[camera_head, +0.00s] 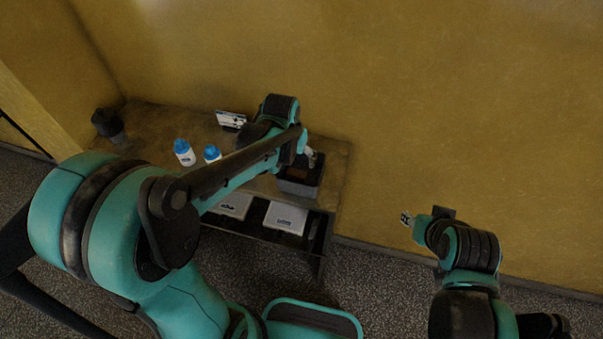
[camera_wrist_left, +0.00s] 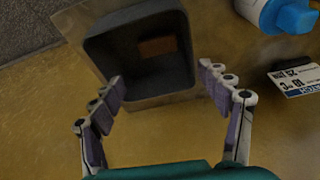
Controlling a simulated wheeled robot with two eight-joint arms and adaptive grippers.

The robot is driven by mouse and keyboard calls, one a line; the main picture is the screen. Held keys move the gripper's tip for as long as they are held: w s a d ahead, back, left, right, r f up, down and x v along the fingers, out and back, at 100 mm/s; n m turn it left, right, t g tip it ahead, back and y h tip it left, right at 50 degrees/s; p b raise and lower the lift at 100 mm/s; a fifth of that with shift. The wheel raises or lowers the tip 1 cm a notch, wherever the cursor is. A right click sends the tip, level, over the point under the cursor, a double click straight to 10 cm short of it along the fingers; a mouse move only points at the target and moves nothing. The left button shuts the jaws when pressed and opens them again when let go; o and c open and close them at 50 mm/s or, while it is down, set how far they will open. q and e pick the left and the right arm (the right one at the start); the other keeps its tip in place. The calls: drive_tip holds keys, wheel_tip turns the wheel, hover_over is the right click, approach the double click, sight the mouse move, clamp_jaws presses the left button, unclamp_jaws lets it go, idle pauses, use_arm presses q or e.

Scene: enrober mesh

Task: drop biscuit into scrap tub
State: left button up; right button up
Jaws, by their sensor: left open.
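The scrap tub is a grey, square, open-topped tub (camera_head: 297,189) at the right end of the table in the head view. In the left wrist view the tub (camera_wrist_left: 95,52) shows its dark inside, and a brown biscuit (camera_wrist_left: 157,46) lies in it near the far wall. My left gripper (camera_wrist_left: 161,80) is open and empty, with its fingers apart over the tub's near side. In the head view the left gripper (camera_head: 309,157) is at the tub, partly hidden by my arm. My right gripper (camera_head: 406,218) is off the table to the right; its jaws are too small to judge.
Two white bottles with blue caps (camera_head: 184,152) (camera_head: 212,153) stand left of my left arm. A printed card (camera_head: 230,119) stands at the back of the table. A dark container (camera_head: 108,122) is at the far left. White boxes (camera_head: 285,217) lie on the lower shelf.

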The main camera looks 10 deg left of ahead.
use_arm(q)
drive_tip(key=v, duration=1)
drive_tip(key=shift+s+r, duration=0.2)
drive_tip(key=shift+r, duration=0.1)
drive_tip(key=s+a+f+n+t+b, duration=0.1)
drive_tip(key=s+f+t+b, duration=0.3)
drive_tip(key=s+f, duration=0.5)
drive_tip(key=s+a+b, duration=0.1)
drive_tip(key=s+b, duration=0.1)
drive_tip(key=s, duration=0.1)
drive_tip(key=shift+s+a+f+b, duration=0.2)
drive_tip(key=shift+s+f+b, duration=0.15)
drive_tip(key=shift+s+b, duration=0.05)
